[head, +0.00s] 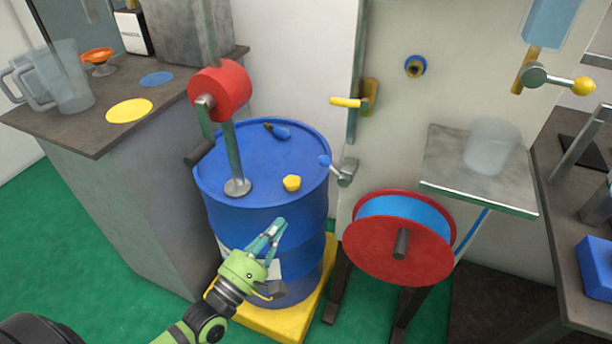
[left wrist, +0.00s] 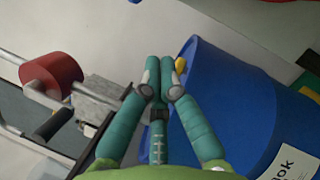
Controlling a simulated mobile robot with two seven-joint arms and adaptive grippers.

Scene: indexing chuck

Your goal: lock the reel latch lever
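A short lever with a blue knob (head: 325,160) and a grey metal body (head: 347,172) sticks out at the drum's right edge, just above and left of the reel. It may be the reel latch lever; I cannot tell for sure. The reel (head: 395,250) has red flanges and a blue winding, and stands on dark legs. My left gripper (head: 279,226) is in front of the blue drum, below and left of the lever, apart from it. In the left wrist view its teal fingers (left wrist: 159,68) converge at the tips with nothing visible between them. My right gripper is out of view.
The blue drum (head: 225,205) stands on a yellow base (head: 262,322) and bears a red-bodied pump (head: 220,92). A yellow-handled lever (head: 347,102) and a yellow-knobbed lever (head: 560,80) are on the wall panel. A metal shelf (head: 450,185) overhangs the reel's right side. Green floor is free at left.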

